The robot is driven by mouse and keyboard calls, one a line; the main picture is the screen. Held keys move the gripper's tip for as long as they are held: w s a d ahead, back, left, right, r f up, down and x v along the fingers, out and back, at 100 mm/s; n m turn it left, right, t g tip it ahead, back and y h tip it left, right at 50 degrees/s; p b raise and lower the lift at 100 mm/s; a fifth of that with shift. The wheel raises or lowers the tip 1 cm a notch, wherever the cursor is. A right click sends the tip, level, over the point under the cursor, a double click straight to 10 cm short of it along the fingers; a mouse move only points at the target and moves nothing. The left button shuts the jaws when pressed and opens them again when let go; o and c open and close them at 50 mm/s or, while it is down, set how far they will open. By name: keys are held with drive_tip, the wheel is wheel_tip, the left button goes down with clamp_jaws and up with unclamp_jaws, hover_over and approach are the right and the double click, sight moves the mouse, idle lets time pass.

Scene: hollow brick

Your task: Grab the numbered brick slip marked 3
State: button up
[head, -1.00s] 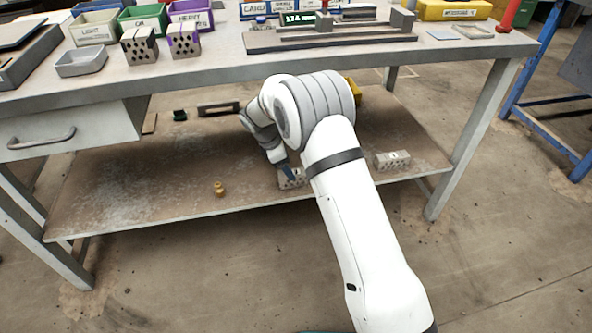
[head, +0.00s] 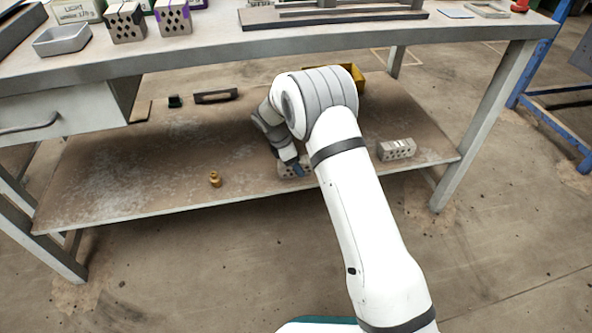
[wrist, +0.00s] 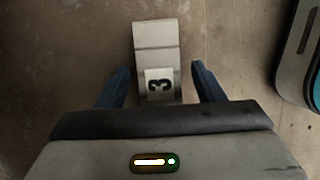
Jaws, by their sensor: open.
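The brick slip marked 3 (wrist: 157,50) lies on the lower shelf, seen in the wrist view as a pale grey block with a white label and a black 3. My gripper (wrist: 161,75) is open, its two blue fingers on either side of the slip's labelled end, with a gap visible on each side. In the head view my gripper (head: 297,168) is down at the lower shelf, and the slip (head: 284,171) is partly hidden behind it.
A small brass piece (head: 214,179) stands to the left. A yellow bin (head: 359,78) is behind my arm. The tabletop (head: 200,60) overhangs the shelf.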

drive_tip(key=shift+f+p, duration=0.2)
drive_tip(key=shift+p, duration=0.1)
idle(0.6)
drive_tip(key=shift+c, duration=0.4)
drive_tip(key=c, duration=1.1)
drive_tip(key=shift+c, duration=0.2)
drive_tip(key=shift+r, duration=0.15)
